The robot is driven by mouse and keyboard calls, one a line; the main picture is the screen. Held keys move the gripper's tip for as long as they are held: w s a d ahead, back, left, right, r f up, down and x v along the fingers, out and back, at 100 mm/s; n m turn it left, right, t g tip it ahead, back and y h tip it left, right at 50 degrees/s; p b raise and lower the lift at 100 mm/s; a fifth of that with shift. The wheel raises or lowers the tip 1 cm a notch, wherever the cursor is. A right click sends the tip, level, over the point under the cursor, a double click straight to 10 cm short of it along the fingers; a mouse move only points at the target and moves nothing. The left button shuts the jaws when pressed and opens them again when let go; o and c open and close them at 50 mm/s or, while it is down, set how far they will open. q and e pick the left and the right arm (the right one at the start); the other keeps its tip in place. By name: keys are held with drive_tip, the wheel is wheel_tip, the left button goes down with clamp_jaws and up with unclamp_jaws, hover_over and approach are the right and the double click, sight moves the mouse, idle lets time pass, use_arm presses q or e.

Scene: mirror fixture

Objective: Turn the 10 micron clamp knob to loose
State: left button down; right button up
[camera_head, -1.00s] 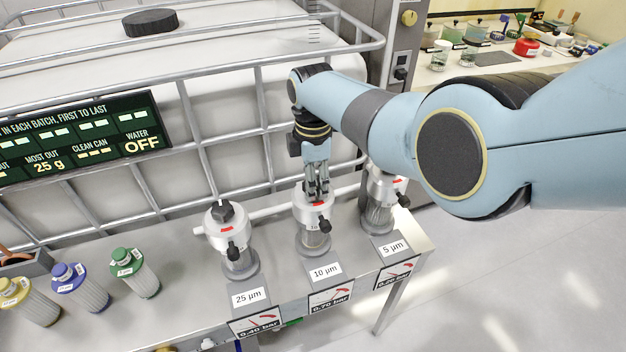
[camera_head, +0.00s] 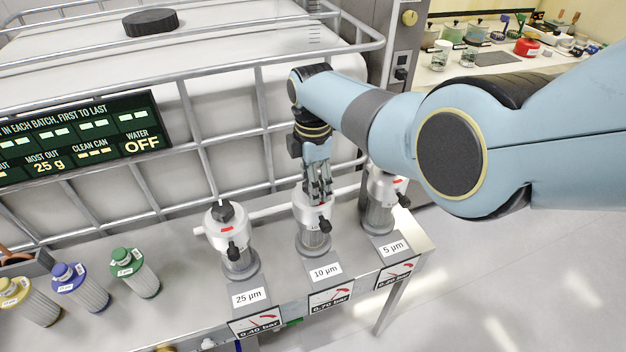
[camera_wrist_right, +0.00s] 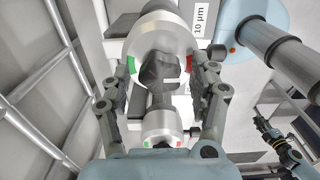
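The 10 micron housing (camera_head: 309,208) is a pale canister with a clear lower bowl, standing upright in the middle of three on the bench. Its dark clamp knob (camera_wrist_right: 160,70) shows in the right wrist view, with a green mark to the left and a red mark to the right on the pale cap (camera_wrist_right: 150,38). My right gripper (camera_head: 318,196) is directly above this housing. Its fingers (camera_wrist_right: 165,82) stand on both sides of the knob, with gaps visible, so it is open around the knob. In the head view the fingers hide the knob.
The 25 µm housing (camera_head: 231,240) stands to the left and the 5 µm housing (camera_head: 379,215) close on the right. Green (camera_head: 135,272), blue (camera_head: 80,287) and yellow (camera_head: 30,300) capped cartridges stand left. A caged tank (camera_head: 120,80) rises behind. The sign reads water off.

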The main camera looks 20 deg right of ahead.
drive_tip(key=shift+r, duration=0.1)
wheel_tip(320, 180, up, 12)
idle(0.5)
